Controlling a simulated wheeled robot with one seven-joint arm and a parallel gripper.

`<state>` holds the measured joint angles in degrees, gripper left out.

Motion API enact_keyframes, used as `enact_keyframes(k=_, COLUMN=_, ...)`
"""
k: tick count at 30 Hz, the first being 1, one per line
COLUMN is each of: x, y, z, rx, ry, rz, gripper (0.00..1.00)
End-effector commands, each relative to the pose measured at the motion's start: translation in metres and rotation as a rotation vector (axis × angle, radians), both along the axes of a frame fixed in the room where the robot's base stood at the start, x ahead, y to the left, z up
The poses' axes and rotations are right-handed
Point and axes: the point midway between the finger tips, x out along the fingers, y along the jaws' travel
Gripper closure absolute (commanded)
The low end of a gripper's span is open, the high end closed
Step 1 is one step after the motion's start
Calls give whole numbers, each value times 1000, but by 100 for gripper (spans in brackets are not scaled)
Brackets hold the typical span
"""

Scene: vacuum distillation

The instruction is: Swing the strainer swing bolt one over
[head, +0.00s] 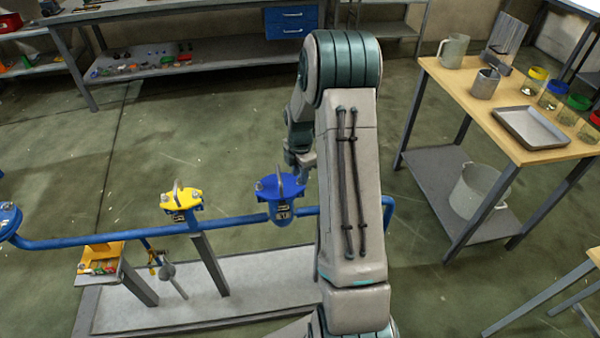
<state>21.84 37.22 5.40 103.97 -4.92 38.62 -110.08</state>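A blue pipe (110,238) runs low across the left and carries capped fittings. A fitting with a blue lid (279,187) stands beside my arm, with a handle rising from its lid. A fitting with a yellow lid (182,199) stands to its left, also with an upright handle. I cannot tell which is the strainer, and the swing bolts are too small to make out. My gripper (304,175) is at the right edge of the blue lid, partly hidden by my arm. I cannot tell whether it touches the lid, or whether its fingers are open.
A wooden-topped table (480,110) with a metal tray (530,127), mugs and jars stands right; a pot (479,190) sits on its lower shelf. Workbenches line the back. The floor between is clear.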

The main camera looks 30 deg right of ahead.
Motion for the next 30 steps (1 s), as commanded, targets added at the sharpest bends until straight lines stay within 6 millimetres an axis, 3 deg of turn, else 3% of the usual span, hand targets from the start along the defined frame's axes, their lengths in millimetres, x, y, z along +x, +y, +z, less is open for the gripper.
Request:
enact_keyframes(k=8, x=0, y=0, z=-2, rx=0, ry=0, rz=0, gripper=70)
enact_keyframes(k=12, x=0, y=0, z=-2, rx=0, ry=0, rz=0, gripper=100)
enact_keyframes(k=30, x=-5, y=-14, z=-5, rx=152, ry=-39, rz=-5, gripper=100)
